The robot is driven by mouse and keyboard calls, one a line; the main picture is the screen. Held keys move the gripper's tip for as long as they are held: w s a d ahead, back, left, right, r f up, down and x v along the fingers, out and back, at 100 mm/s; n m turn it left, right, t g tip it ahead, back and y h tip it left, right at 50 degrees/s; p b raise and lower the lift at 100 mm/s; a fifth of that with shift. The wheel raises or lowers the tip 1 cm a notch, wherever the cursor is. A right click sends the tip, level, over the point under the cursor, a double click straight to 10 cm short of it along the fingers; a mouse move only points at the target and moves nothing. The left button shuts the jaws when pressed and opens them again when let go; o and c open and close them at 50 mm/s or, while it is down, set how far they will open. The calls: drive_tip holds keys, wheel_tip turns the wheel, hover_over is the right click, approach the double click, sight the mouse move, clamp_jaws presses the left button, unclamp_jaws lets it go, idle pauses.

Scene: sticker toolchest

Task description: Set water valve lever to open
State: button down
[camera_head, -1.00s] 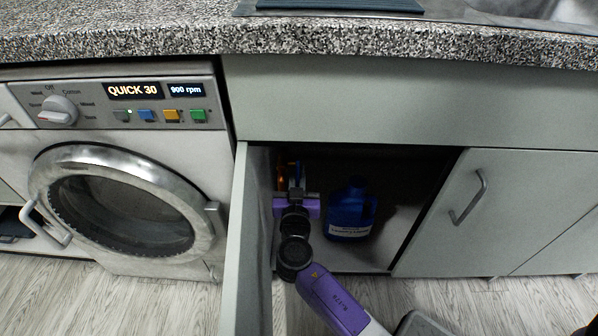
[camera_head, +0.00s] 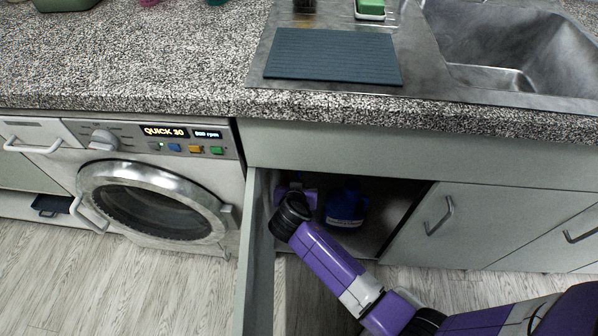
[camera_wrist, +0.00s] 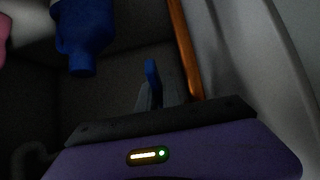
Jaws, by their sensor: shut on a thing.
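The water valve's blue lever (camera_wrist: 152,76) shows in the wrist view, beside a vertical copper-orange pipe (camera_wrist: 186,45). My gripper (camera_wrist: 162,92) has its dark fingers shut on the lever, with the lever's tip sticking out past them. The valve body is hidden behind the fingers. In the head view, my purple gripper (camera_head: 309,196) is inside the left part of the open cabinet under the counter. My dark wrist covers part of it, and the lever and pipe cannot be made out there.
A blue jug (camera_head: 346,204) stands right of my gripper in the cabinet; it also shows in the wrist view (camera_wrist: 84,35). The open cabinet door (camera_head: 256,255) is close on the left of my arm. A washing machine (camera_head: 150,200) stands further left. The counter (camera_head: 180,75) is overhead.

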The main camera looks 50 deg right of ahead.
drive_tip(key=shift+s+a+r+g+y+p, duration=0.25)
drive_tip(key=shift+r+g+y+p, duration=0.45)
drive_tip(key=shift+p, duration=1.25)
drive_tip(key=shift+f+y+p, duration=0.3)
drive_tip(key=shift+f, duration=0.1)
drive_tip(key=c, duration=1.8)
unclamp_jaws()
drive_tip(key=shift+p+v, duration=0.95)
drive_tip(key=shift+v, duration=2.95)
